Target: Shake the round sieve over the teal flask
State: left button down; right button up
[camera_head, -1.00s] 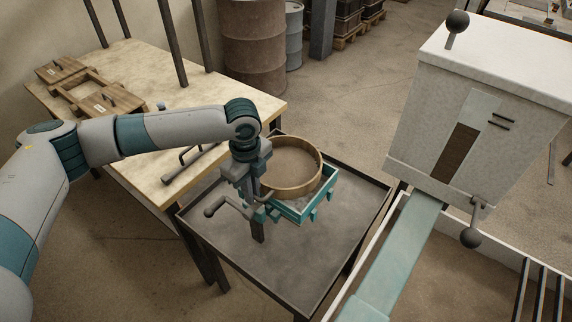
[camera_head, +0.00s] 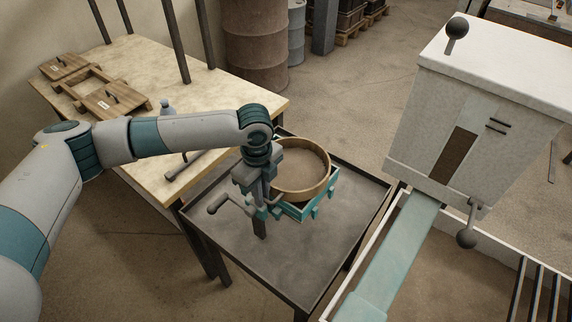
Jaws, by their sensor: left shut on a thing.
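The round sieve (camera_head: 306,193) has a light wooden rim and holds brown-grey sand. It is above the teal flask (camera_head: 309,209), a box-like frame on the dark tray table, and hides most of the flask's inside. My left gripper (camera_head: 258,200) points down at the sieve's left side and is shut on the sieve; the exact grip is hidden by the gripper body. My right gripper is out of view.
The dark tray table (camera_head: 290,262) has bare room in front of the flask. A wooden workbench (camera_head: 215,95) with wooden pattern frames (camera_head: 115,99) stands behind left. A pale machine (camera_head: 475,125) with ball-ended levers stands at right.

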pick_arm(q)
jog(key=shift+s+d, duration=0.1)
jog(key=shift+d, duration=0.05)
jog(key=w+a, duration=0.1)
jog(key=a, duration=0.1)
jog(key=w+a, duration=0.1)
jog(key=a, duration=0.1)
jog(key=shift+w+p, duration=0.3)
jog(key=shift+p, duration=0.05)
jog(key=shift+w+a, duration=0.25)
jog(key=shift+a, duration=0.1)
